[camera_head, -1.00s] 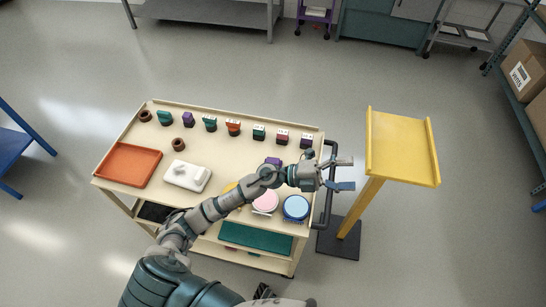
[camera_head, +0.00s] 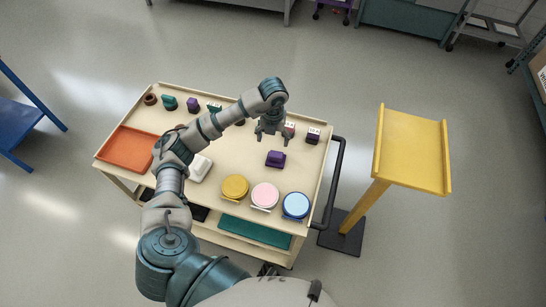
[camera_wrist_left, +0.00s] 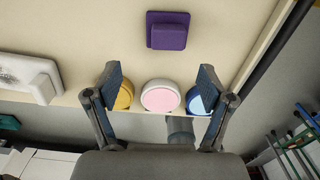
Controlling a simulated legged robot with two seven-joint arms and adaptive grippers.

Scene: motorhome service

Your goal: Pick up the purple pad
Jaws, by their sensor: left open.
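The purple pad (camera_head: 275,159) lies on the cream top of the cart, right of its middle. It is a flat purple base with a raised block on it. In the left wrist view the purple pad (camera_wrist_left: 168,30) is at the top, beyond the fingertips. My left gripper (camera_head: 271,139) points down over the cart, a little behind the pad in the head view. Its fingers (camera_wrist_left: 160,78) are spread apart with nothing between them, and they are apart from the pad. My right gripper is out of both views.
Yellow (camera_head: 235,187), pink (camera_head: 265,195) and blue (camera_head: 296,205) round pieces line the cart's front edge. A white piece (camera_head: 200,168) and an orange tray (camera_head: 126,149) are to the left. Several small blocks stand along the back. A yellow stand (camera_head: 413,147) is to the right.

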